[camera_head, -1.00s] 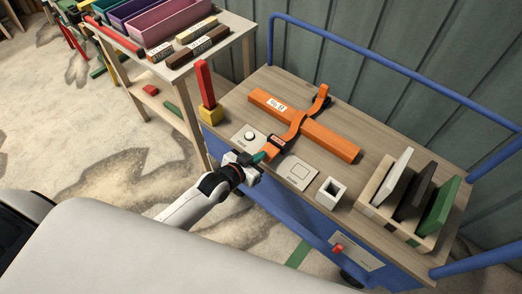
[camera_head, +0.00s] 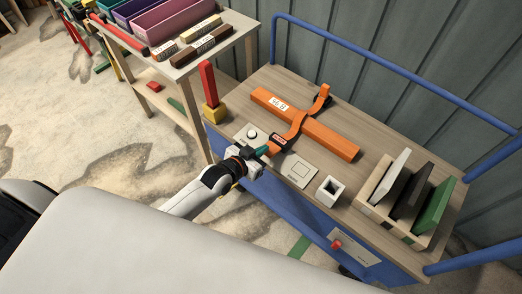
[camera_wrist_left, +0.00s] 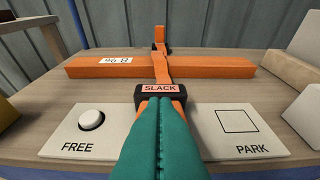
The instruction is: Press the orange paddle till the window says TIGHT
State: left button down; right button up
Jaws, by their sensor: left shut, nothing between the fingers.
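An orange strap (camera_head: 300,122) crosses over a long orange bar (camera_head: 333,137) on the trolley top. At its near end is a dark buckle whose window (camera_wrist_left: 160,88) reads SLACK in the left wrist view. The orange paddle (camera_wrist_left: 208,125) sticks out toward me below the window, mostly hidden behind my fingers. My left gripper (camera_head: 263,150) is shut and empty, its green fingertips over the paddle and just in front of the window. I cannot tell whether they touch the paddle. My right gripper is not in view.
A FREE plate with a white knob (camera_wrist_left: 91,120) lies left of the paddle, and a PARK plate (camera_wrist_left: 240,135) right. A yellow block with a red post (camera_head: 208,85), a white square holder (camera_head: 330,190) and a rack of panels (camera_head: 408,210) stand around. Blue rails edge the trolley.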

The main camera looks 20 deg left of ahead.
pick_arm(q)
jog(key=s+a+r+p, duration=0.2)
jog(key=s+r, duration=0.5)
jog(key=r, duration=0.1)
jog(key=shift+s+a, duration=0.3)
dwell(0.4)
jog(key=shift+w+d+r+g+p, duration=0.15)
jog(key=shift+w+g+p, duration=0.45)
jog(key=shift+w+p, duration=0.3)
jog(key=shift+s, duration=0.15)
